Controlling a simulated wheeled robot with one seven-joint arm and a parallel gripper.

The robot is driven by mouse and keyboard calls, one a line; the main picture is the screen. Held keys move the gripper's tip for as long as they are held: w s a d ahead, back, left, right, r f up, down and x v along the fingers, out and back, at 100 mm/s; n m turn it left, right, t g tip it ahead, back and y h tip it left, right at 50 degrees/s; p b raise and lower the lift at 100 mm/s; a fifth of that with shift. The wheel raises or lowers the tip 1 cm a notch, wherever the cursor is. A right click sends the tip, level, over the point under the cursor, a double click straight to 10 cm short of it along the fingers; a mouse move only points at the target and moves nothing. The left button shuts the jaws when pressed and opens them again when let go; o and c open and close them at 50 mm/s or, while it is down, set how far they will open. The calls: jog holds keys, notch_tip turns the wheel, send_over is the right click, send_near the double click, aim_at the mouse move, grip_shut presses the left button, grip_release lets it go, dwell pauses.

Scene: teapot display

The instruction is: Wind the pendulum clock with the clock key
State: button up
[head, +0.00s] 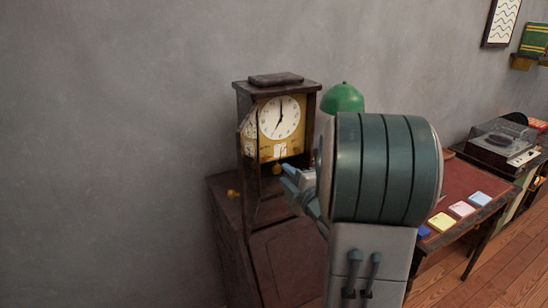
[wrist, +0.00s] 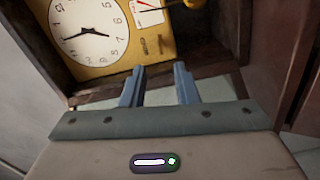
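The pendulum clock (head: 261,116) stands upright on a dark wooden cabinet, its glazed front door apparently swung open. Its white dial and brass-coloured plate also fill the top of the wrist view (wrist: 139,42), where two small dark marks show on the plate. The round brass pendulum bob (head: 277,169) hangs below the dial. A small brass-coloured piece (head: 232,193) lies at the cabinet's left; it may be the clock key, but it is too small to tell. My gripper (wrist: 159,84) is in front of the clock's lower part, fingers apart with nothing between them.
The dark cabinet (head: 228,205) carries the clock. A green dome-shaped thing (head: 343,98) is behind my arm, partly hidden. To the right are a red-topped desk (head: 464,184) with coloured cards and a record player (head: 502,145). The wall at left is bare.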

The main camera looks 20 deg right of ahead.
aim_at(270, 159)
jog(key=w+p, duration=0.2)
jog(key=w, duration=0.7)
jog(key=shift+w+a, duration=0.15)
jog(key=shift+w, duration=0.1)
grip_shut()
